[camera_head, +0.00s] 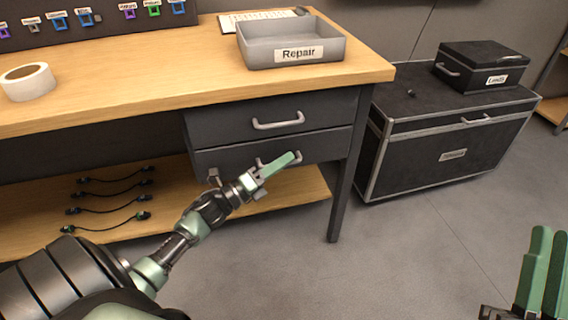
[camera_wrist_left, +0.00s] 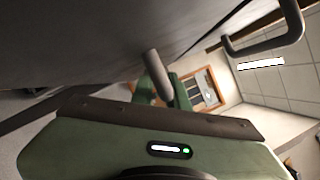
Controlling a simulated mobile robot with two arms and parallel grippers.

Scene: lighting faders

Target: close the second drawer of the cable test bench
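The cable test bench (camera_head: 110,97) has a wood top and two dark drawers under its right end. The second drawer (camera_head: 325,146) is the lower one; its front looks nearly in line with the upper drawer (camera_head: 318,108), and any small gap is hard to judge. My left gripper (camera_head: 279,164) is at the lower drawer's front, its green fingers overlapping the bar handle (camera_head: 298,157). The left wrist view shows a grey bar (camera_wrist_left: 156,72) before the green fingers (camera_wrist_left: 180,88); grip or contact is unclear. My right gripper (camera_head: 542,268) is at the bottom right, fingers together, away from the bench.
A grey Repair tray (camera_head: 262,54) and a tape roll (camera_head: 28,84) stand on the bench top. Several cables (camera_head: 112,203) lie on the lower shelf. A black case (camera_head: 440,150) stands right of the bench leg (camera_head: 341,195). The floor in front is clear.

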